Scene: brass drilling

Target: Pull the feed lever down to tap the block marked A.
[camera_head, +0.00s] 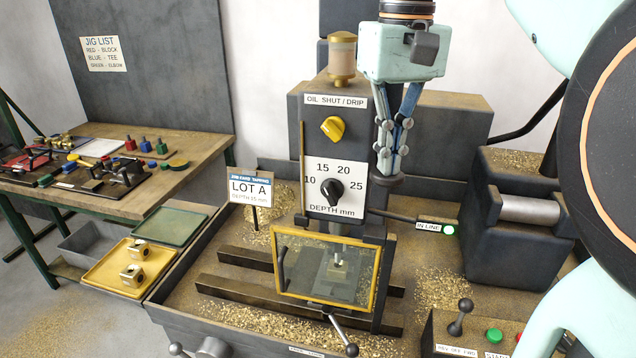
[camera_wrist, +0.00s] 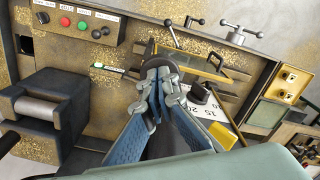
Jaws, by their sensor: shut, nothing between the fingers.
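My gripper (camera_head: 385,165) is shut and empty, pointing down at the right side of the drill head (camera_head: 293,130). In the wrist view its fingertips (camera_wrist: 165,78) are together over a dark round part, and I cannot tell whether they touch it. A dark rod (camera_head: 395,215) runs right from the column below the gripper; I cannot tell whether it is the feed lever. A ball-ended lever (camera_head: 339,326) stands low at the front. A brass block (camera_head: 339,263) sits behind the yellow-framed guard (camera_head: 277,262); no letter A is readable on it.
A LOT A sign (camera_head: 251,188) stands left of the machine. A yellow tray (camera_head: 95,280) holds two brass blocks, beside a green tray (camera_head: 165,227). A dark machine with a roller (camera_head: 525,210) and a button panel (camera_head: 450,335) flank the right. The IN LINE lamp (camera_head: 449,230) glows green.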

